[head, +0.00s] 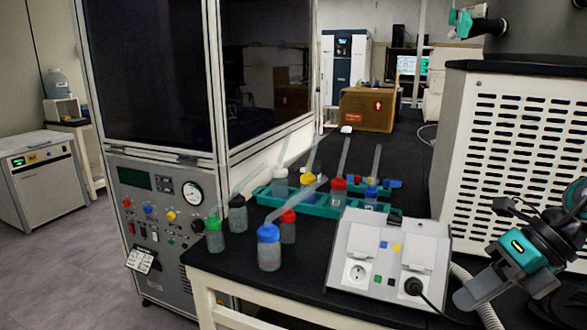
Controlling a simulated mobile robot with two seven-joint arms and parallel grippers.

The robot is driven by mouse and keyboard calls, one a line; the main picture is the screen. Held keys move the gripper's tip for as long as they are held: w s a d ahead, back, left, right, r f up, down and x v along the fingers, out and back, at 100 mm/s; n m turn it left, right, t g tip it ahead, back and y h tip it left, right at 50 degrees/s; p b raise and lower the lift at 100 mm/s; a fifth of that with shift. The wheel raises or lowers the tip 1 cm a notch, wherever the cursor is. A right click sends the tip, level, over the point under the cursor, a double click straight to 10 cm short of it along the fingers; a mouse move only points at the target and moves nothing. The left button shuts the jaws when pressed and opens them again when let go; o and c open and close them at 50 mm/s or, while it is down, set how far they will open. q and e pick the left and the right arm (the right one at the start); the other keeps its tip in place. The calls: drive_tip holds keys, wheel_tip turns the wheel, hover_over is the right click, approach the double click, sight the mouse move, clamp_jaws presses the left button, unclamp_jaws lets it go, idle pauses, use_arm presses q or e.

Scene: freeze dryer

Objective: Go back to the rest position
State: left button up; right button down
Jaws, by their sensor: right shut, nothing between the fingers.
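My right gripper (478,293) is at the lower right of the head view, on an arm with teal and dark parts. Its fingers are shut and hold nothing. It is to the right of the grey socket box (348,293) and in front of the white slotted cabinet (452,170). My left gripper is not in view.
Bottles with green (214,238), black (237,217), blue (269,252) and red (288,228) caps stand on the black bench. Several more are at a teal rack (327,202). A freeze dryer (160,205) stands at left. A cardboard box (367,110) sits farther back.

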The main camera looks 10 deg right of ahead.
wheel_tip(320, 180, down, 13)
drive_tip(key=m+t+p, duration=0.2)
drive_tip(key=m+t, duration=1)
drive_tip(key=m, duration=0.9)
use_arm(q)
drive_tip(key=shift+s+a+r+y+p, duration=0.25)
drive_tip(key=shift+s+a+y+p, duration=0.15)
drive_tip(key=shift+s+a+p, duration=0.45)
use_arm(e)
drive_tip(key=s+a+f+m+g+h, duration=0.3)
drive_tip(key=s+a+f+m+h, duration=0.2)
drive_tip(key=s+a+f+m, duration=0.3)
drive_tip(key=a+f+m, duration=0.4)
drive_tip(key=f+m, duration=0.2)
drive_tip(key=shift+s+a, duration=0.15)
drive_tip(key=shift+a, duration=0.1)
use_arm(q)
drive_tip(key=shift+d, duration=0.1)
